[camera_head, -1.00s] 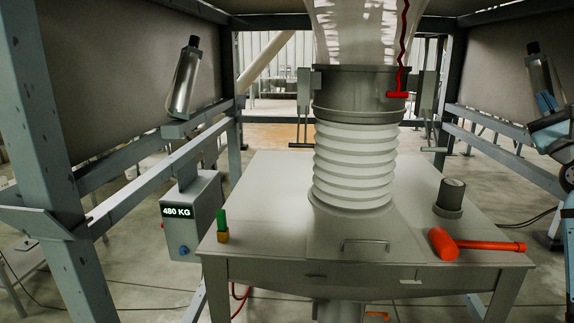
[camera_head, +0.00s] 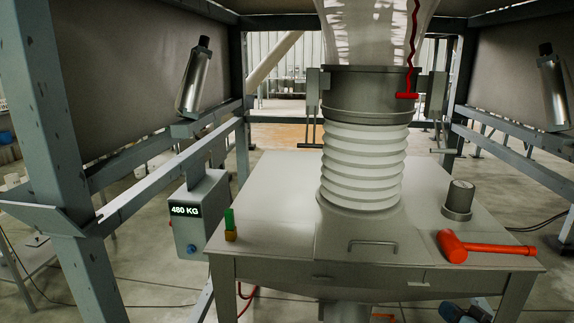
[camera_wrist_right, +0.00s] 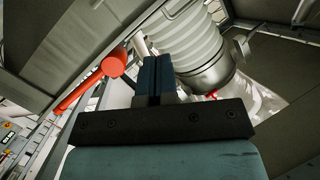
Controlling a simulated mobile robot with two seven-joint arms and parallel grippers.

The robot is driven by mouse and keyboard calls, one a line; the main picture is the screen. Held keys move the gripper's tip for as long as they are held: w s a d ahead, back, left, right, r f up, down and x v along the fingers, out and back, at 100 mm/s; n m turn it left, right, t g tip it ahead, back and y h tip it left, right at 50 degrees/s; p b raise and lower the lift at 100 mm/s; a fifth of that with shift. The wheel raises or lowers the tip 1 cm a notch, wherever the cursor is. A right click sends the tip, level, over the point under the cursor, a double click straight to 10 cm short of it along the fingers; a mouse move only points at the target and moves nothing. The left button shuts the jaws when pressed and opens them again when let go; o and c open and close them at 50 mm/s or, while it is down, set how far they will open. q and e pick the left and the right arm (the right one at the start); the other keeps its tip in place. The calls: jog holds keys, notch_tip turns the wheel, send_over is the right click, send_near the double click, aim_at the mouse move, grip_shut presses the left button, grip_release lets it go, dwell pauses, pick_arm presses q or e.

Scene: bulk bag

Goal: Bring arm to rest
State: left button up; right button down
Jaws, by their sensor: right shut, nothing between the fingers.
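My right gripper shows in the right wrist view (camera_wrist_right: 156,62), its two blue fingers shut side by side with nothing between them. In the head view only a small blue and dark part of my right arm or gripper (camera_head: 455,313) shows at the bottom edge, low in front of the table's front right. The fingertips are not clear there. My left gripper is in neither view.
A steel table (camera_head: 275,200) carries a white bellows (camera_head: 362,165) under a clamp ring. A red mallet (camera_head: 453,247) and a grey cylinder (camera_head: 458,198) lie and stand at its right. A scale box (camera_head: 200,220) reading 480 KG hangs left. Frame posts (camera_head: 55,150) stand around.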

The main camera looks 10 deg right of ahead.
jog(key=s+a+f+n+g+y, duration=0.1)
jog(key=s+a+f+n+g, duration=0.2)
jog(key=s+a+f+n, duration=0.6)
jog(key=s+a+f+n+g, duration=0.2)
jog(key=s+f+n+g, duration=0.1)
jog(key=s+f, duration=1.1)
jog(key=a+r+m+t+p, duration=0.1)
jog(key=a+r+m+p, duration=0.2)
jog(key=a, duration=0.9)
notch_tip(320, 180, up, 2)
jog(key=shift+a+r+m+p, duration=0.2)
jog(key=shift+m+p, duration=0.1)
jog(key=shift+m, duration=0.6)
jog(key=shift+s, duration=0.1)
jog(key=shift+a, duration=0.15)
